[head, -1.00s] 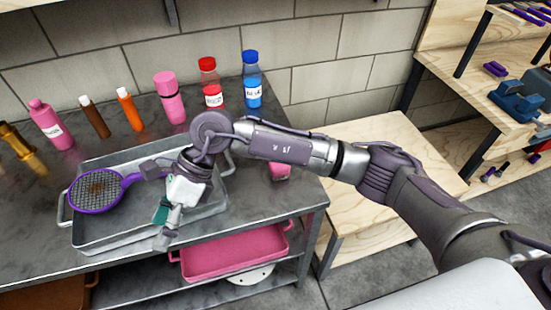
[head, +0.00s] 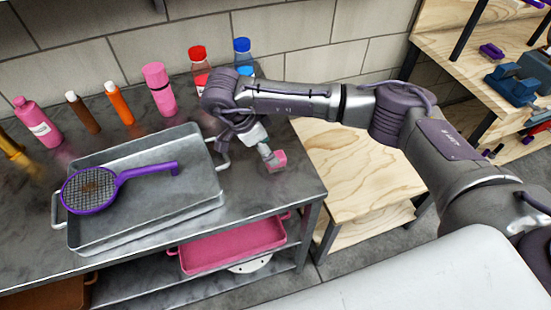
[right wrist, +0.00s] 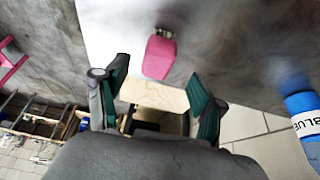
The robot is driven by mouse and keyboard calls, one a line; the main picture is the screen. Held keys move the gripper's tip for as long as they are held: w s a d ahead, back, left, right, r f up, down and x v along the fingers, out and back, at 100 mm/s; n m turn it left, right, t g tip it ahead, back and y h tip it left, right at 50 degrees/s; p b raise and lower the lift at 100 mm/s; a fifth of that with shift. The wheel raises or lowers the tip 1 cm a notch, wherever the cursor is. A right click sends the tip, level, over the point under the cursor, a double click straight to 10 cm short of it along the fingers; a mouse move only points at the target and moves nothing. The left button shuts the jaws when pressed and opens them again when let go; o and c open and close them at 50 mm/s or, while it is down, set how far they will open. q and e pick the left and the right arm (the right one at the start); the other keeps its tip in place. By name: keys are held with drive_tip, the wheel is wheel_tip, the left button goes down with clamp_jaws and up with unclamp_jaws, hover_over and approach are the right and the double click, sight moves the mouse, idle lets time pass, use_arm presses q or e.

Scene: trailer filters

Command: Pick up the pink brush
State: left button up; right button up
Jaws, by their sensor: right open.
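The pink brush (head: 277,161) lies on the grey metal table near its right end, partly hidden by my right gripper in the head view. In the right wrist view the pink brush (right wrist: 159,57) shows a pink block with a small metallic part at its far end. My right gripper (head: 265,150) is over the table close beside the brush. In the wrist view my right gripper (right wrist: 158,74) is open and empty, its green-padded fingers spread to either side of the brush's near end. Whether they touch it cannot be told. My left gripper is not in view.
A metal tray (head: 150,215) holding a purple strainer (head: 95,187) lies left of the gripper. Bottles stand along the wall, including a blue-capped one (head: 243,52) behind my arm. A pink tray (head: 235,247) is on the shelf below. A wooden table (head: 350,165) stands right.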

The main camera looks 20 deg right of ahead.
drive_tip(key=p+x, duration=0.1)
drive_tip(key=x, duration=0.4)
drive_tip(key=shift+s+p, duration=0.2)
drive_tip(key=shift+p, duration=0.15)
drive_tip(key=shift+f, duration=0.2)
drive_tip(key=c, duration=1.2)
drive_tip(key=shift+r, duration=0.15)
drive_tip(key=shift+c, duration=0.2)
drive_tip(key=shift+w+r, duration=0.1)
drive_tip(key=shift+r, duration=0.2)
drive_tip(key=r, duration=0.2)
drive_tip(key=s+r+b, duration=0.1)
drive_tip(key=shift+d+r, duration=0.15)
drive_tip(key=shift+r, duration=0.25)
drive_tip(key=s+d+r, duration=0.2)
drive_tip(key=s+r, duration=0.4)
drive_tip(key=s, duration=0.4)
drive_tip(key=shift+s+d+r+b, duration=0.2)
drive_tip(key=shift+s+b, duration=0.1)
drive_tip(key=shift+b, duration=0.15)
